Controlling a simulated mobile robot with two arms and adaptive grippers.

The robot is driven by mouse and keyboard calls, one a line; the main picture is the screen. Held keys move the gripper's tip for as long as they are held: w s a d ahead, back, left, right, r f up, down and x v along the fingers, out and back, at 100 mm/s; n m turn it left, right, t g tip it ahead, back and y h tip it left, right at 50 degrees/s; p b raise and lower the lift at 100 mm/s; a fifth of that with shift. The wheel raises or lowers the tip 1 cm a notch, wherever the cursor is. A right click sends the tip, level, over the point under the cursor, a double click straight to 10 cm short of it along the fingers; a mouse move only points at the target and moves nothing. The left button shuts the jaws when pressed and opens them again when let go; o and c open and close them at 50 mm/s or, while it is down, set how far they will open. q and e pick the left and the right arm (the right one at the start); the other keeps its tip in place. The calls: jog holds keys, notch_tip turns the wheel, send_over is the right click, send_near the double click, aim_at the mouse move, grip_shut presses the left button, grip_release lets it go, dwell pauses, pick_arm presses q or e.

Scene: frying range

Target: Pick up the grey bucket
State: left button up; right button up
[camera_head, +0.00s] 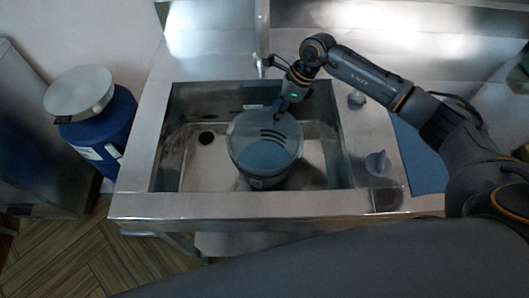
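The grey bucket (238,158) stands upright in the steel sink basin, right of the drain hole. It looks bluish inside, with dark slots on the far inner side. My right gripper (279,110) reaches down from the upper right to the bucket's far rim. Its fingers are small and dark here, so I cannot tell whether they are closed on the rim or only beside it. My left gripper is not in view.
The sink basin (168,158) has raised steel walls around the bucket. A blue drum (98,128) with a grey lid stands left of the sink. A grey knob-like item (378,163) and a blue board (424,160) lie on the right counter.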

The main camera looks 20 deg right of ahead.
aim_at(268, 126)
jog(key=shift+a+f, duration=0.3)
jog(key=p+x, duration=0.1)
jog(key=x, duration=0.2)
jog(key=shift+a+f+p, duration=0.25)
jog(key=shift+p, duration=0.1)
jog(key=shift+w+a+f, duration=0.1)
jog(key=shift+f, duration=0.25)
jog(key=shift+c, duration=0.2)
grip_shut()
jog(key=shift+r, duration=0.1)
